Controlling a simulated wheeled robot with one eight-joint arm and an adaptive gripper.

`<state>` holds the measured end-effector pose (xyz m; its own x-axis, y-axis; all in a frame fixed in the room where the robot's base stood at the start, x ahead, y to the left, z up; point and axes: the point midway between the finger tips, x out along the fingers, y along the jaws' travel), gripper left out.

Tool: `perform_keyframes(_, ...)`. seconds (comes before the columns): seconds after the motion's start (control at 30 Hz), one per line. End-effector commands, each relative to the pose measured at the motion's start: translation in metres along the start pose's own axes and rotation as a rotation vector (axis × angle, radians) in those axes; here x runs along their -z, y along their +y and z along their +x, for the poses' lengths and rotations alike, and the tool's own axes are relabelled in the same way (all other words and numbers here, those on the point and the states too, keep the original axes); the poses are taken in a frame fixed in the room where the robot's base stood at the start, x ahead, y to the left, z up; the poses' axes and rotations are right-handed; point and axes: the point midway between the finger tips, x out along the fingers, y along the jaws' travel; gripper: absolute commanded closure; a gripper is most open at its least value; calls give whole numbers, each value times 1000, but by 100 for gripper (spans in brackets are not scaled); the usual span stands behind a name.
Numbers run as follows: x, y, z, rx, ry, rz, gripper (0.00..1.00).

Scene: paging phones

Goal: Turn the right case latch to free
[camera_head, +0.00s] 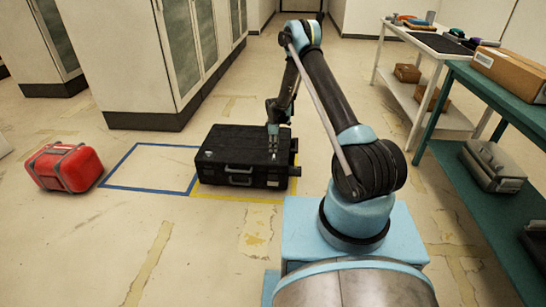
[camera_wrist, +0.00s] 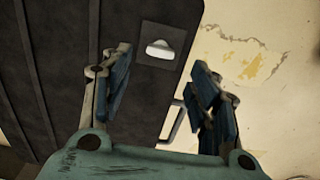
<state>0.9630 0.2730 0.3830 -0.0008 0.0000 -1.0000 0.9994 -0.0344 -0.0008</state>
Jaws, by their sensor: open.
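The black case (camera_head: 232,143) lies flat on the floor, with handles on its near side. My gripper (camera_head: 273,150) points down over its near right part, fingers open and empty. In the wrist view the ribbed case lid (camera_wrist: 60,70) fills the left. A pale latch knob (camera_wrist: 159,48) sits on a grey plate near the case edge, just beyond my open fingertips (camera_wrist: 160,72) and apart from them. The knob lies roughly sideways in that picture. A light handle (camera_wrist: 173,122) shows between the fingers. In the head view my gripper hides the right latch; a small pale latch (camera_head: 208,154) shows at left.
A yellow floor outline (camera_head: 245,198) surrounds the case; an empty blue outline (camera_head: 150,167) lies left of it. A red case (camera_head: 66,166) stands farther left. Cabinets (camera_head: 150,55) stand behind, and a green bench (camera_head: 470,170) stands at right. Floor in front is clear.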

Motion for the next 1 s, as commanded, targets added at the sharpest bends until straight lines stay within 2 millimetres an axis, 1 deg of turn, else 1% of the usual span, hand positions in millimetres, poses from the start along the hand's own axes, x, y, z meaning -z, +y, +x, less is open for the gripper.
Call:
perform_keyframes(0.03, 0, 0, 9, 0, 0, 0, 45)
perform_keyframes(0.1, 0, 0, 19, 0, 0, 0, 45)
perform_keyframes(0.3, 0, 0, 47, 0, 0, 0, 45)
perform_keyframes(0.5, 0, 0, 65, 0, 0, 0, 45)
perform_keyframes(0.7, 0, 0, 72, 0, 0, 0, 45)
perform_keyframes(0.93, 0, 0, 72, 0, 0, 0, 45)
perform_keyframes(0.97, 0, 0, 72, 0, 0, 0, 50)
perform_keyframes(1.0, 0, 0, 72, 0, 0, 0, 59)
